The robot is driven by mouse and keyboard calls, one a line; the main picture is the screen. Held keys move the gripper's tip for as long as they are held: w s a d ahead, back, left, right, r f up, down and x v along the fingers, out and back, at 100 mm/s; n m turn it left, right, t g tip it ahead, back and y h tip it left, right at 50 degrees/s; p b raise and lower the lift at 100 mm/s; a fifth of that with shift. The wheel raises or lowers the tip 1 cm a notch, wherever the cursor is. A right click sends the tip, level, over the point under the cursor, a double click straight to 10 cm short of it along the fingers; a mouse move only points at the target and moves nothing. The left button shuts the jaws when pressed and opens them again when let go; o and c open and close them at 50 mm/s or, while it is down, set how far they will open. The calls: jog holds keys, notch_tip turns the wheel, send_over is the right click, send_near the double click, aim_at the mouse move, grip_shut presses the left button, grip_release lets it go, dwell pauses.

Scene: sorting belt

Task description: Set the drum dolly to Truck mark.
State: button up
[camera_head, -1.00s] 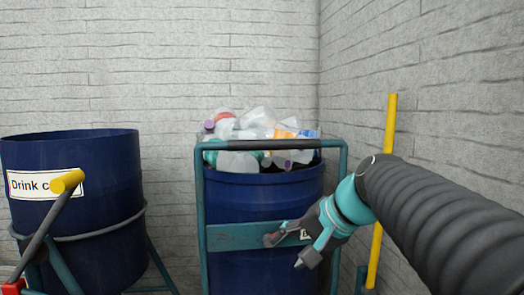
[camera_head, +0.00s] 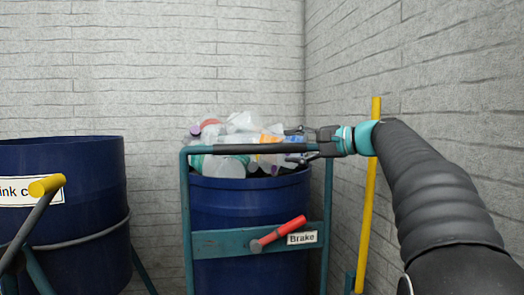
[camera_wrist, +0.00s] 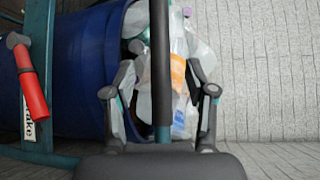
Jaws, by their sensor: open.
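The drum dolly has a teal frame (camera_head: 186,222) with a dark top handle bar (camera_head: 232,149). It carries a blue drum (camera_head: 232,200) heaped with clear plastic bottles (camera_head: 240,128). A red brake lever (camera_head: 283,232) slants up to the right on the crossbar, beside the "Brake" label (camera_head: 302,238). My gripper (camera_head: 294,144) is open at the right end of the handle bar. In the wrist view, the handle bar (camera_wrist: 160,50) runs between the two open fingers, with a gap on each side. I cannot see the Truck mark.
Another blue drum (camera_head: 75,215), labelled for drink cans, stands at the left with a yellow-tipped lever (camera_head: 47,185) in front. A yellow post (camera_head: 369,200) stands just right of the dolly. Grey brick walls (camera_head: 150,60) close off the back and right.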

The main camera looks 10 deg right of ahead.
aim_at(270, 148)
jog(key=x, duration=0.9)
jog(key=shift+w+a+f, duration=0.1)
jog(key=shift+w+a, duration=0.15)
grip_shut()
